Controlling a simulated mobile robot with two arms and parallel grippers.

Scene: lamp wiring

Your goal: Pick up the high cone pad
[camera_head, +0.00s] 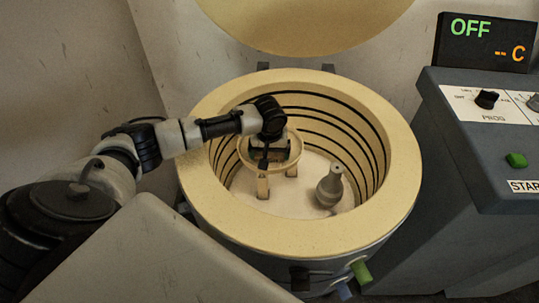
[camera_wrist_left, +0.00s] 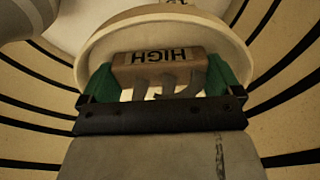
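The high cone pad (camera_wrist_left: 160,58) is a small tan block lettered "HIGH", upside down in the left wrist view, with several grey bent cones on it. My left gripper (camera_head: 268,152) reaches down into the open kiln, over a round cream shelf (camera_head: 244,150). In the left wrist view the green fingers of the left gripper (camera_wrist_left: 161,82) sit against both ends of the pad. The pad lies over the shelf (camera_wrist_left: 92,48); I cannot tell whether it touches it. In the head view the gripper mostly hides the pad. My right gripper is not in view.
The kiln's wide rim (camera_head: 400,170) surrounds the left gripper. A grey vase (camera_head: 330,187) stands on the kiln floor, right of the raised shelf. Short posts (camera_head: 262,187) hold the shelf up. The lid (camera_head: 305,22) is open. The control box display (camera_head: 487,40) reads OFF.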

